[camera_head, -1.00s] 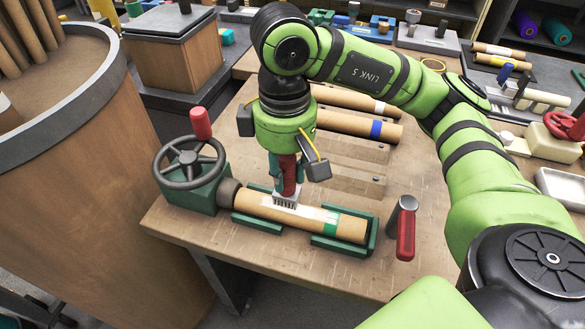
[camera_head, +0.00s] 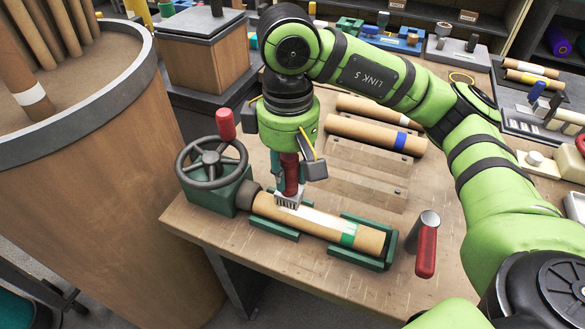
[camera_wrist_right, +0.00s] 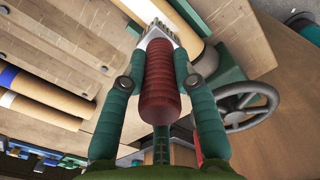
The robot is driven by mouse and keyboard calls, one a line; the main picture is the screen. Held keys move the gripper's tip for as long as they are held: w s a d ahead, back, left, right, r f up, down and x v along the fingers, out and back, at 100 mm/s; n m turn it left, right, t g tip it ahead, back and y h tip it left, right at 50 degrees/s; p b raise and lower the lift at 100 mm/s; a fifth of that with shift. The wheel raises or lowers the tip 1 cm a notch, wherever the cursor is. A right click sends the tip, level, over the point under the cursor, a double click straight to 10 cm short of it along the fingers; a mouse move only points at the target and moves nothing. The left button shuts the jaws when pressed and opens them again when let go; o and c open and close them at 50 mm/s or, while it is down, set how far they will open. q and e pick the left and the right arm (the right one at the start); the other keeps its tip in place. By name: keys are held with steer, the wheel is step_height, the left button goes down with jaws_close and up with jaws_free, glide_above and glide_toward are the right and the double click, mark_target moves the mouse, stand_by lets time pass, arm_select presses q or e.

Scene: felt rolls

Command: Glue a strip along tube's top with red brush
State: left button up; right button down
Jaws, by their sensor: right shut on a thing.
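The cardboard tube (camera_head: 372,240) lies in green cradles (camera_head: 275,228) at the bench's front edge, with a green band (camera_head: 348,234) near its right end. A white strip (camera_head: 318,220) runs along its top, from the brush to near the green band. My right gripper (camera_head: 291,182) is shut on the red brush (camera_wrist_right: 162,85), handle upright and bristles down. The pale bristles (camera_head: 288,200) appear to touch the tube's top near its left end. In the right wrist view my right gripper's (camera_wrist_right: 160,62) green fingers flank the handle. My left gripper is out of view.
A green clamp with a handwheel (camera_head: 212,163) and red knob stands at the tube's left end. More tubes (camera_head: 375,133) lie behind; a large round bin (camera_head: 95,190) is left.

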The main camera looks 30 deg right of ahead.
steer(key=shift+s+d, duration=0.1)
steer(key=shift+s+d+b, duration=0.3)
steer(key=shift+s+d, duration=0.05)
steer(key=shift+s+d+b, duration=0.3)
steer(key=shift+s+d, duration=0.3)
steer(key=shift+s, duration=0.25)
steer(key=shift+f, duration=0.1)
steer(key=shift+s+d+b, duration=0.3)
steer(key=shift+s+d, duration=0.35)
steer(key=shift+d, duration=0.05)
steer(key=shift+s+d, duration=0.35)
steer(key=shift+s, duration=0.1)
steer(key=shift+s+d, duration=0.1)
steer(key=shift+s, duration=0.05)
